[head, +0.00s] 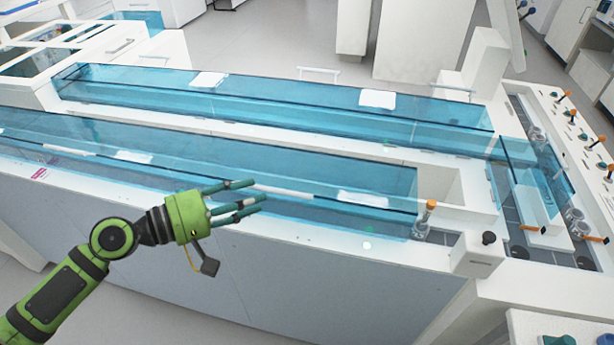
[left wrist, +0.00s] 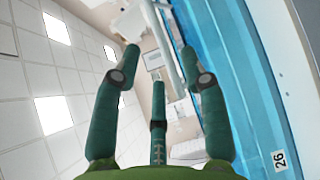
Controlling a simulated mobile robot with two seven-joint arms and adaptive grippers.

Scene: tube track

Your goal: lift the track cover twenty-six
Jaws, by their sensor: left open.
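A long clear blue track cover (head: 310,165) lies along the front of the white machine, with white pieces on its front side. Its blue panel also fills the right of the left wrist view (left wrist: 215,45), where a white label marked 26 (left wrist: 280,160) is beside it. My left gripper (head: 259,192) is open and empty, its fingers pointing right along the cover's front side. In the left wrist view the fingers (left wrist: 160,62) are spread with nothing between them. I cannot tell whether a finger touches the cover. My right gripper is not in view.
A second long blue cover (head: 270,105) lies behind, parallel to the first. To the right are a short blue cover (head: 545,175), an orange-topped valve (head: 429,207) and a white block with a black knob (head: 478,255). Open floor shows behind the machine.

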